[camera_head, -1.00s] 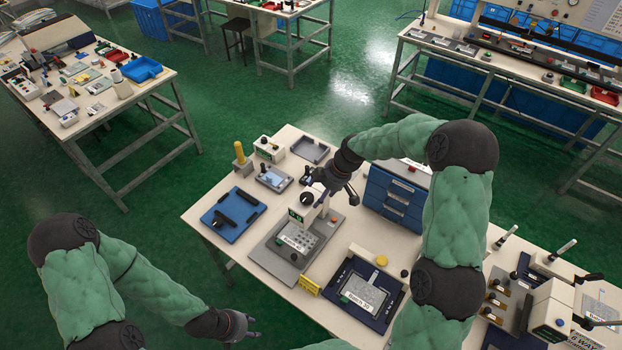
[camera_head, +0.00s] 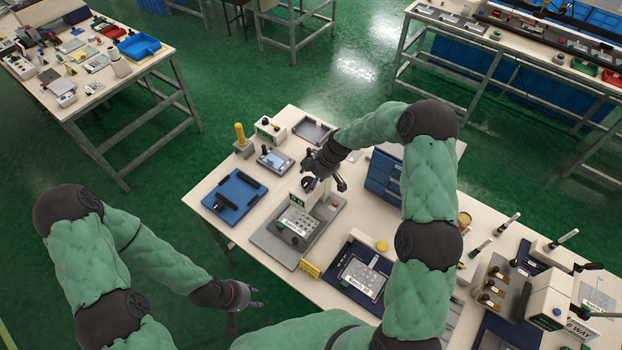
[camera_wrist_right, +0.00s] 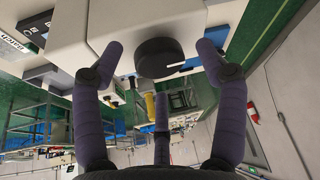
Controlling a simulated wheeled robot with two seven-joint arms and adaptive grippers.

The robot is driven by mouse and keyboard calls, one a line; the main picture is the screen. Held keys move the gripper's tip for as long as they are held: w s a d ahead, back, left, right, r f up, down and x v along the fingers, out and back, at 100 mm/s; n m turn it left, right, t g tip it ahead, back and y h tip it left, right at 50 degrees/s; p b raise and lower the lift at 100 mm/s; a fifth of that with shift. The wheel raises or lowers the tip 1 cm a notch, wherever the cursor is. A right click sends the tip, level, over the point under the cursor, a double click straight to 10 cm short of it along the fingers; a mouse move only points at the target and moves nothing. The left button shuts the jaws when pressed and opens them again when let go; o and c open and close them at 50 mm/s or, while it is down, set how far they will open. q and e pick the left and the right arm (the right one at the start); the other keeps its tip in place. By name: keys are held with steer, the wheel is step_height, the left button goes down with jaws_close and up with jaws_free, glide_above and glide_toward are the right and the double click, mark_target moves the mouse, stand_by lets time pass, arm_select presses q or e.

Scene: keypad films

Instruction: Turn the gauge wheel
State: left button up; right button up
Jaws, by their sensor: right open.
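The gauge is a pale upright block on a grey base plate (camera_head: 268,240) on the bench. Its black round wheel (camera_head: 308,184) faces my right gripper, and the wheel (camera_wrist_right: 158,58) shows large in the right wrist view. My right gripper (camera_head: 318,170) is open at the gauge head. In the wrist view the purple fingers (camera_wrist_right: 160,55) stand on both sides of the wheel, with a gap on each side; a third finger is below. I cannot tell whether any finger touches it. My left gripper (camera_head: 256,297) hangs empty before the bench's front edge, its fingers seeming apart.
A blue tray (camera_head: 222,210) with black handles lies left of the gauge. A blue drawer cabinet (camera_head: 382,175) stands close right of it, behind my right arm. Open green floor lies left.

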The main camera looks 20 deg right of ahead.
steer(key=shift+w+a+f, duration=0.1)
steer(key=shift+w+f, duration=0.05)
steer(key=shift+f, duration=0.25)
steer(key=c, duration=1.1)
steer(key=shift+c, duration=0.2)
